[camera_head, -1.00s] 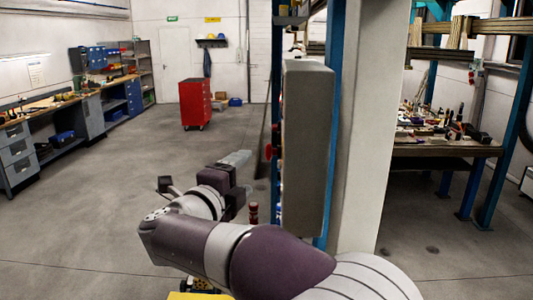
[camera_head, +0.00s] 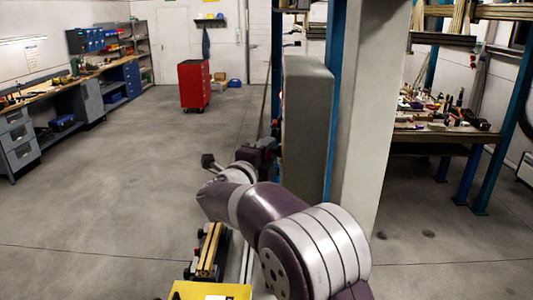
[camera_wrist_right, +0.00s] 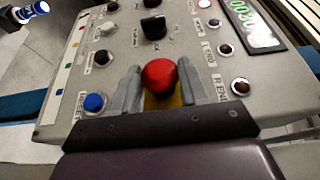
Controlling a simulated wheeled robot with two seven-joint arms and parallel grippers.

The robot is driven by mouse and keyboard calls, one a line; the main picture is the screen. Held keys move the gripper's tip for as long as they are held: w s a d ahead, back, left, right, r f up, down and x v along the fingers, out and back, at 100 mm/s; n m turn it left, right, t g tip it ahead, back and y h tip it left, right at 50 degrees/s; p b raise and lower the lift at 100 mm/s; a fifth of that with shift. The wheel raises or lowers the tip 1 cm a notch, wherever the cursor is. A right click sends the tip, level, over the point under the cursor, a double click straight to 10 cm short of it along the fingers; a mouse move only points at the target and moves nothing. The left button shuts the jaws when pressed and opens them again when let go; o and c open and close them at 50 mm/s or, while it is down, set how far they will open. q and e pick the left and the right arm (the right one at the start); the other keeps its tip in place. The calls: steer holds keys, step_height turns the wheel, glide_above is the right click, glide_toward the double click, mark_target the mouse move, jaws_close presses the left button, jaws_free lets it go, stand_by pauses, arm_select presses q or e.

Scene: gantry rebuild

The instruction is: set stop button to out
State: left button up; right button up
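The stop button (camera_wrist_right: 159,76) is a round red knob on a yellow plate, on a grey control panel (camera_wrist_right: 125,55) in the right wrist view. My right gripper (camera_wrist_right: 159,75) has one grey finger on each side of the knob, and the knob fills the gap between them. How far out the knob stands cannot be told. In the head view my right gripper (camera_head: 271,143) is at the left side of a tall grey cabinet (camera_head: 307,125), and the button is hidden there. My left gripper is not in view.
Around the button are a blue button (camera_wrist_right: 94,103), black knobs (camera_wrist_right: 153,27), several small dark buttons and a green-digit display (camera_wrist_right: 248,22). A white-and-blue pillar (camera_head: 371,120) stands right of the cabinet. A red tool cabinet (camera_head: 194,84) stands far back; the left floor is open.

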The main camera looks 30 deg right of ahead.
jaws_close()
steer(key=shift+w+a+b, duration=0.25)
steer(key=shift+a+b, duration=0.15)
steer(key=shift+o, duration=1.9)
jaws_free()
steer(key=o, duration=0.4)
steer(key=shift+a, duration=0.1)
steer(key=shift+c, duration=0.2)
steer(key=shift+w+a, duration=0.15)
